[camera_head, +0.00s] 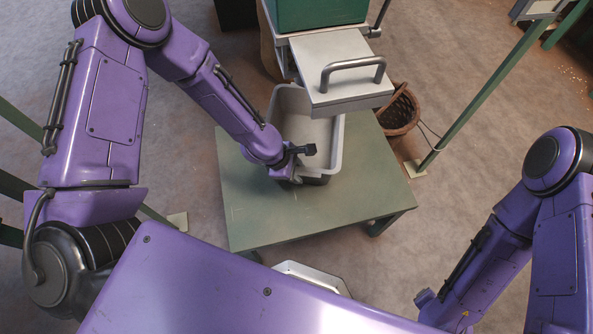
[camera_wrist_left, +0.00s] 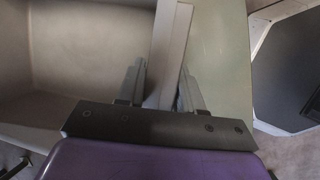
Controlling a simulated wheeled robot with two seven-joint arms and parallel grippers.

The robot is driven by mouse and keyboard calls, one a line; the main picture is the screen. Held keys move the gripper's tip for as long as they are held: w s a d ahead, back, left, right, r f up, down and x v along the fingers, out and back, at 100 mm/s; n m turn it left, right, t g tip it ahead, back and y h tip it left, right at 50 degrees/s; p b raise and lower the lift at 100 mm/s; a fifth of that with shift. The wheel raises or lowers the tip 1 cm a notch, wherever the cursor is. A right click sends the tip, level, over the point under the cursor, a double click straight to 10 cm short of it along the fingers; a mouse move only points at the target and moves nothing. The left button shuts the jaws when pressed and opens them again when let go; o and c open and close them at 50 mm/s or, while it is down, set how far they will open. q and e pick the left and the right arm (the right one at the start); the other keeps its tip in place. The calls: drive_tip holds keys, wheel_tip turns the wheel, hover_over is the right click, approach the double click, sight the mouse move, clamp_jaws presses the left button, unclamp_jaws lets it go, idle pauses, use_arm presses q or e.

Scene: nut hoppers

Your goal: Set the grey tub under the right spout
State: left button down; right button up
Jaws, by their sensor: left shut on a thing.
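The grey tub (camera_head: 339,148) stands on the green table, and its inside looks empty. My left gripper (camera_head: 303,158) is at the tub's near end, shut on its wall. In the left wrist view the two fingers (camera_wrist_left: 160,88) stand on either side of the tub's rim (camera_wrist_left: 168,50). A pale metal box with a bar handle (camera_head: 345,75), below a green hopper (camera_head: 315,12), overhangs the far right part of the tub and hides it. I cannot make out a spout opening or tell which spout this is. My right arm shows at the right, its gripper out of view.
The green table top (camera_head: 260,215) is clear on the near side and at the right. A wicker basket (camera_head: 402,108) stands on the floor behind the table's right edge. A green post (camera_head: 490,85) rises at the right.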

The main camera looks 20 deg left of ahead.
use_arm(q)
drive_tip(key=shift+f, duration=0.1)
drive_tip(key=c, duration=0.7)
unclamp_jaws()
drive_tip(key=shift+c, duration=0.2)
drive_tip(key=shift+a+r, duration=0.1)
drive_tip(key=shift+r, duration=0.3)
drive_tip(key=p+v, duration=0.3)
drive_tip(key=v, duration=0.8)
drive_tip(key=s+a+f+m+y, duration=0.3)
drive_tip(key=s+a+f+m, duration=0.3)
drive_tip(key=s, duration=0.3)
drive_tip(key=s+a+f+m+y, duration=0.4)
drive_tip(key=s+a+f+m, duration=0.2)
drive_tip(key=s, duration=0.3)
drive_tip(key=shift+s+f+m+y, duration=0.3)
drive_tip(key=shift+f+m, duration=0.05)
drive_tip(key=shift+m, duration=0.25)
